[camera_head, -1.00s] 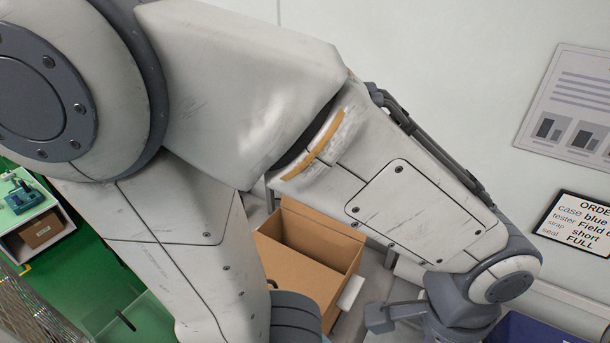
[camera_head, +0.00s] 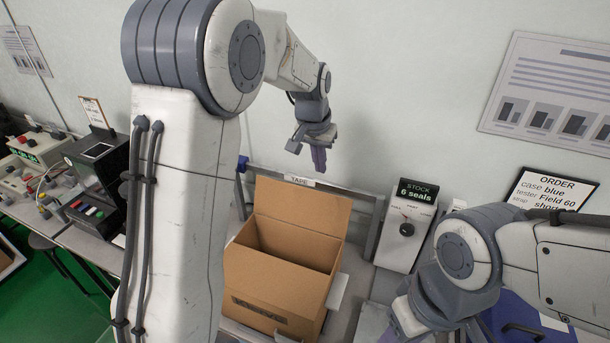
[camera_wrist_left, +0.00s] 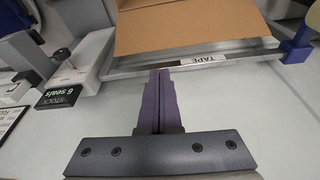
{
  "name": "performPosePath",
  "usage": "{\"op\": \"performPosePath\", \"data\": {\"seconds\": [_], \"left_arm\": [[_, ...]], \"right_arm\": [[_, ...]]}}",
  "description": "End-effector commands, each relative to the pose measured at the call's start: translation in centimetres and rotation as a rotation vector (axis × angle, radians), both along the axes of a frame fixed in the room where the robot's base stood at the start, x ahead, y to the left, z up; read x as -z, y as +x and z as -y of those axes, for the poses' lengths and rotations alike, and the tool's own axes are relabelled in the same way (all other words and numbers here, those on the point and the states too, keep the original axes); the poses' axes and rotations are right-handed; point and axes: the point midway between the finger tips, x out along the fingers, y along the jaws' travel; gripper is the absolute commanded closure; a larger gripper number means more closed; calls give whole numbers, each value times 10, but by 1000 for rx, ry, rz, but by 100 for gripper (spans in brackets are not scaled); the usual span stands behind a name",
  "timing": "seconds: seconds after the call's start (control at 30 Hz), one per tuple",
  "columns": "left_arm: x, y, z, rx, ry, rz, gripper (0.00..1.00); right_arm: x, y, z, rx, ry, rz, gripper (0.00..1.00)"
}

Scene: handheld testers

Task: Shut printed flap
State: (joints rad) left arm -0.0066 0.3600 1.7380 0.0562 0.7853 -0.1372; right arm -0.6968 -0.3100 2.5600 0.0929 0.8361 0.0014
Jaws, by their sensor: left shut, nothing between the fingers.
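An open brown cardboard box (camera_head: 272,272) stands on the bench, with dark print low on its front. One tall flap (camera_head: 302,207) stands up at its back edge; no print shows on it. My left gripper (camera_head: 319,160) is shut and empty, pointing down above and behind the flap's upper right corner, apart from it. In the left wrist view, its closed purple fingers (camera_wrist_left: 158,80) point towards the flap's back side (camera_wrist_left: 190,32). My right gripper (camera_head: 398,322) is at the lower edge, right of the box, partly cut off; its jaws are unclear.
A rail with a TAPE label (camera_head: 300,181) runs behind the box. A STOCK dispenser (camera_head: 405,228) stands right of it, and a blue case (camera_head: 525,318) is at lower right. My left arm covers the area left of the box.

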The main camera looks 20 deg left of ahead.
Motion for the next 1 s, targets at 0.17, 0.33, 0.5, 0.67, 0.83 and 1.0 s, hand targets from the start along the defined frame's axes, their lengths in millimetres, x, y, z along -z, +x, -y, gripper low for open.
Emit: {"op": "performPosePath", "data": {"seconds": [0.17, 0.33, 0.5, 0.67, 0.83, 1.0], "left_arm": [[8, 33, -48, -73, 10, 26, 100], [24, 39, -52, -77, 11, 25, 100], [57, 48, -51, -76, 11, 22, 100], [90, 58, -50, -76, 11, 23, 100], [91, 47, -51, -78, 11, 29, 100], [87, 31, -51, -78, 11, 29, 100]], "right_arm": [[-2, 0, 0, 0, 0, 0, 48], [-8, 0, 0, 0, 0, 0, 48], [-19, 0, 0, 1, 0, 0, 48], [-31, 0, 0, 1, 0, 0, 48], [-44, 0, 0, 1, 0, 0, 48], [-52, 0, 0, -1, 0, 0, 48]]}}
